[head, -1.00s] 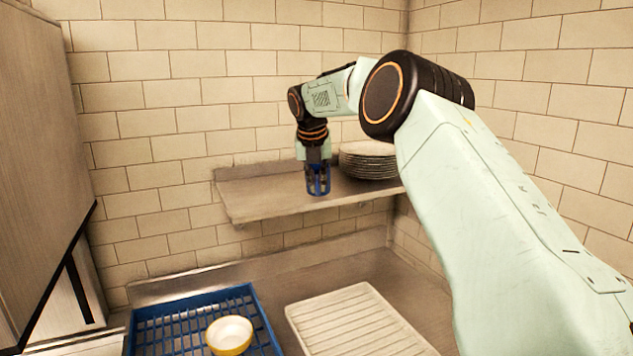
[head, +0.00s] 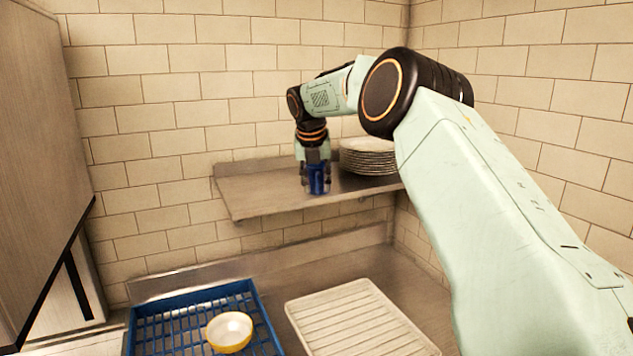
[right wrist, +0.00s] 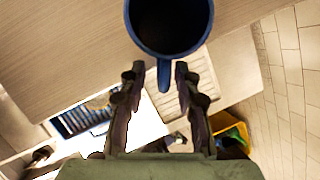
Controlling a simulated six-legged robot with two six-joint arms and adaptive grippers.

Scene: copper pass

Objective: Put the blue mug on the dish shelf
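The blue mug (head: 317,180) stands upright on the dish shelf (head: 255,196), near its front edge. In the right wrist view the mug (right wrist: 168,48) is at the top, its dark inside facing the camera. Its handle points down between my right gripper's fingers (right wrist: 158,72), with a gap on either side. In the head view my right gripper (head: 316,184) is at the mug, its fingers spread. My left gripper is not in view.
A stack of plates (head: 367,157) stands on the shelf just right of the mug. The shelf's left part is free. Below are a blue rack (head: 143,322) with a yellow bowl (head: 229,332) in it and a white ridged drainboard (head: 350,316).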

